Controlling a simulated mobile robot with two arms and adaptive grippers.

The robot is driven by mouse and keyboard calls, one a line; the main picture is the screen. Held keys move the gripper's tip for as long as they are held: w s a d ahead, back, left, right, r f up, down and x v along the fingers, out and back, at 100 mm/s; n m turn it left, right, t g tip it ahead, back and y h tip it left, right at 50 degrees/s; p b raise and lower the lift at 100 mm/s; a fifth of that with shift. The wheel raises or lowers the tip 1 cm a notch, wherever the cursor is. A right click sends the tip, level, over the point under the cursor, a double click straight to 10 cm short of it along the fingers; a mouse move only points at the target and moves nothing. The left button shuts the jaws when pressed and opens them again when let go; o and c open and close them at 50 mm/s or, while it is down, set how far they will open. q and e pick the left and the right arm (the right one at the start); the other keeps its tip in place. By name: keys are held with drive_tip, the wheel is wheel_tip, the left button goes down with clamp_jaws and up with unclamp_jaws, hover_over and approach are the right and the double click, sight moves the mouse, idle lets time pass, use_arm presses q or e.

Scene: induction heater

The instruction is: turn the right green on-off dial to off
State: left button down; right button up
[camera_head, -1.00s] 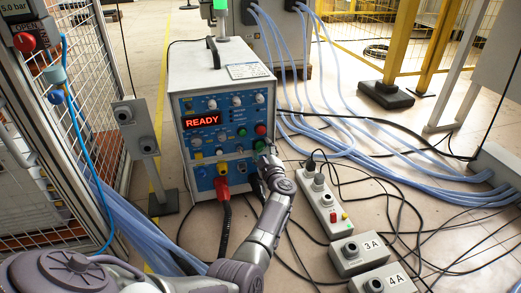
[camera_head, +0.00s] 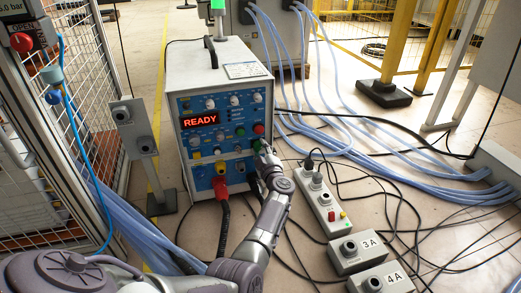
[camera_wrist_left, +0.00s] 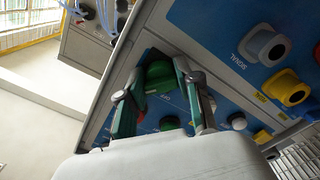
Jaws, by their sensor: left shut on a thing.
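The green dial (camera_head: 257,145) is at the lower right of the heater's blue front panel (camera_head: 203,159), below a red knob (camera_head: 259,129). In the left wrist view the green dial (camera_wrist_left: 158,82) sits between the two fingers of my left gripper (camera_wrist_left: 165,62), which is shut on it. In the head view my left gripper (camera_head: 263,153) is at the panel's right edge and partly hides the dial. The dial's pointing direction cannot be read. My right gripper is not in view.
The heater's display (camera_head: 201,119) reads READY. A red plug (camera_head: 220,187) with a dark cable is left of my arm. A power strip (camera_head: 322,200) and boxes marked 3A (camera_head: 358,253) and 4A (camera_head: 383,281) lie to the right. Blue hoses (camera_head: 400,172) cross the floor.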

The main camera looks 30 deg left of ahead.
use_arm(q)
drive_tip(key=n, duration=0.4)
drive_tip(key=n+b, duration=0.1)
drive_tip(key=n, duration=0.3)
drive_tip(key=shift+n, duration=0.3)
drive_tip(key=n+b, duration=0.1)
drive_tip(key=n, duration=0.3)
drive_tip(key=shift+r+n, duration=0.1)
drive_tip(key=shift+n, duration=0.2)
drive_tip(key=shift+r+n+b, duration=0.1)
drive_tip(key=shift+n+b, duration=0.65)
drive_tip(key=shift+n, duration=1.15)
drive_tip(key=c, duration=0.8)
unclamp_jaws()
drive_tip(key=shift+o, duration=0.2)
drive_tip(key=shift+r, duration=0.1)
